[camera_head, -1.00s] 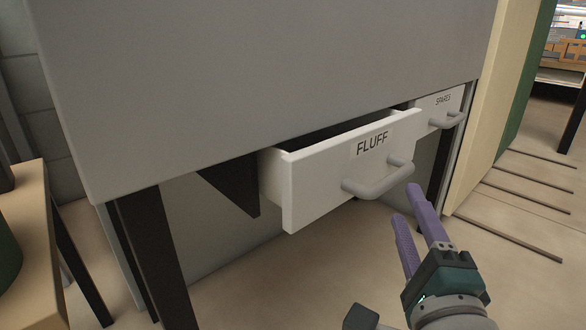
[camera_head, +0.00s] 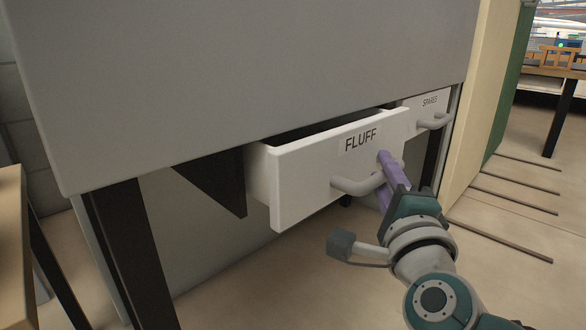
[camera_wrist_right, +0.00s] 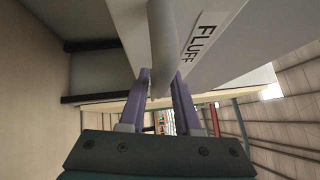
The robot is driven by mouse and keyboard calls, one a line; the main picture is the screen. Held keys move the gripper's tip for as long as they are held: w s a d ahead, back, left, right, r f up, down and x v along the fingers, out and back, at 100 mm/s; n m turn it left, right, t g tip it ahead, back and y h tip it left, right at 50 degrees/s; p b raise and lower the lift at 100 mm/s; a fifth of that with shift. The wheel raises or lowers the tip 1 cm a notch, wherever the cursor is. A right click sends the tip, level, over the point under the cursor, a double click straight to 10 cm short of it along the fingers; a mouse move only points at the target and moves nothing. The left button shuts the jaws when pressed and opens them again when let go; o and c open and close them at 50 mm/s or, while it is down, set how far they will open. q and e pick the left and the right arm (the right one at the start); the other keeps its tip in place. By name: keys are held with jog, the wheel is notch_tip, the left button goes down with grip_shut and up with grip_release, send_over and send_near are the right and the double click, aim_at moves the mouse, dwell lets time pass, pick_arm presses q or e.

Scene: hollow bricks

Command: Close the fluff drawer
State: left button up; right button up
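The fluff drawer (camera_head: 310,175) is white, has a black FLUFF label and stands pulled out under a grey cabinet. Its dark inside shows behind the front panel. A grey bar handle (camera_head: 350,187) sticks out from the front; it also shows in the right wrist view (camera_wrist_right: 163,45). My right gripper (camera_head: 384,178) is at the right end of this handle, its purple fingers apart. In the right wrist view the fingers (camera_wrist_right: 161,82) lie on either side of the handle; firm contact cannot be told. My left gripper is out of view.
The grey cabinet (camera_head: 230,75) hangs over the drawer. A second drawer, labelled SPARES (camera_head: 430,105), sits to the right with its own handle. A wooden table edge (camera_head: 12,240) is at the left. Open floor (camera_head: 500,270) lies to the right.

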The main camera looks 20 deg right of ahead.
grip_shut()
dwell(1.0)
